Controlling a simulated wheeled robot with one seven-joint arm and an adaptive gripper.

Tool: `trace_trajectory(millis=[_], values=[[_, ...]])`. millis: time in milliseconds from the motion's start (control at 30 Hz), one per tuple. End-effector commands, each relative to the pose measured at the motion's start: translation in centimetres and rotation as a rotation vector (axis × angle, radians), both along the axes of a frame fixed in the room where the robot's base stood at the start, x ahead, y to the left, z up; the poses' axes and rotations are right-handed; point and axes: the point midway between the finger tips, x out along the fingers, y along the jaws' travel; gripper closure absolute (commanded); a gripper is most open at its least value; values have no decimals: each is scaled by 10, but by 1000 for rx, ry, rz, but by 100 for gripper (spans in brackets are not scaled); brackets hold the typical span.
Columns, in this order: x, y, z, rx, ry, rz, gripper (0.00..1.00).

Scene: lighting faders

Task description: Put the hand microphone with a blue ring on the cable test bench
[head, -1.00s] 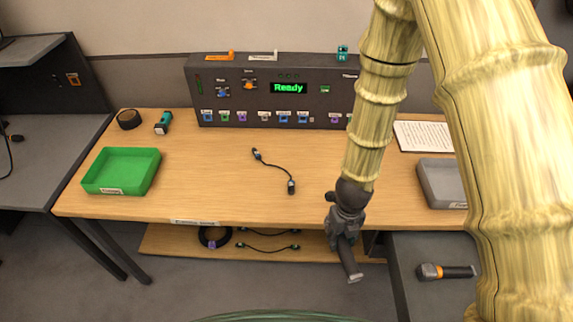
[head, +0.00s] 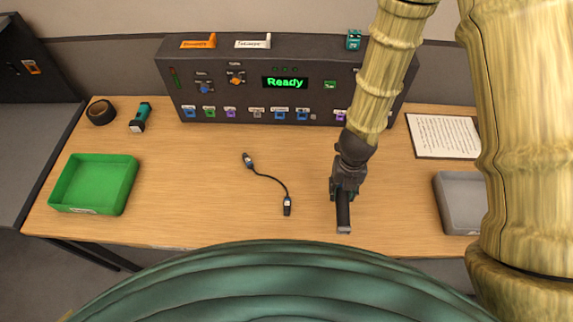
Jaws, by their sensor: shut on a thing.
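The cable test bench (head: 220,205) is a wooden table with a dark tester panel showing "Ready" at its back. My gripper (head: 346,192) is over the right-middle part of the bench, pointing down. It is shut on a dark, rod-shaped thing (head: 343,212) with a grey end, which looks like the handle of the hand microphone. The rod points toward the bench's front edge. Its blue ring is not visible; the gripper hides part of it. I cannot tell whether it touches the wood.
A black cable (head: 268,178) lies left of my gripper. A green tray (head: 127,185) is at the left and a grey tray (head: 442,205) at the right. A printed sheet (head: 443,136) lies at the back right. Bare wood lies between the green tray and the cable.

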Motion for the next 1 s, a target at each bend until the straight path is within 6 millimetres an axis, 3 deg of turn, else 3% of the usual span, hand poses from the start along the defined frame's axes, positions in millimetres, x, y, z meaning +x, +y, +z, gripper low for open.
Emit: trace_trajectory(millis=[267,700,1000], values=[[-4,-2,4,1,-10,0,95],[87,-38,-15,-1,4,1,95],[136,-61,-21,2,5,0,95]])
